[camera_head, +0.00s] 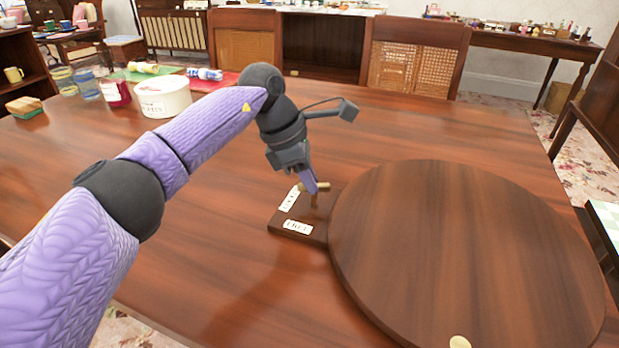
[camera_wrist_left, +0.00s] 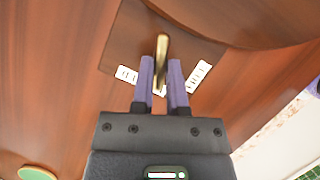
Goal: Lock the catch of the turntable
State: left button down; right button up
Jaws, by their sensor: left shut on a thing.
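The turntable (camera_head: 465,250) is a large round wooden disc on the table, with a pale round spot near its front edge. A small wooden base (camera_head: 318,232) juts out from its left side and carries the catch (camera_head: 322,186), a brass lever on a short post. Two white labels lie on the base: the front label (camera_head: 297,227) seems to read FREE, the other label (camera_head: 290,198) is hard to read. My left gripper (camera_head: 310,183) is shut on the catch lever from above. In the left wrist view, the lever (camera_wrist_left: 162,46) sits between the purple fingertips (camera_wrist_left: 161,66). My right gripper is not in view.
A white tub (camera_head: 163,97), a dark red jar (camera_head: 115,93) and glass jars (camera_head: 86,85) stand at the back left of the table. Two chairs with woven backs (camera_head: 405,70) stand behind it. The table's front left and back right are clear.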

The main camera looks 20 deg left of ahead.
pick_arm(q)
jog(key=shift+w+f+m+g+b, duration=0.15)
jog(key=shift+m+g+b, duration=0.25)
jog(key=shift+m+b, duration=0.65)
jog(key=shift+m+g+b, duration=0.3)
jog(key=shift+m+b, duration=0.15)
jog(key=shift+m, duration=0.7)
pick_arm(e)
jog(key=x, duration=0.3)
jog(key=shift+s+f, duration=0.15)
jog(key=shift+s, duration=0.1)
pick_arm(q)
jog(key=shift+r, duration=0.2)
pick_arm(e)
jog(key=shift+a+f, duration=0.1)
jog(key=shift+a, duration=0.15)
pick_arm(q)
jog(key=c, duration=0.6)
grip_release()
jog(key=shift+c, duration=0.2)
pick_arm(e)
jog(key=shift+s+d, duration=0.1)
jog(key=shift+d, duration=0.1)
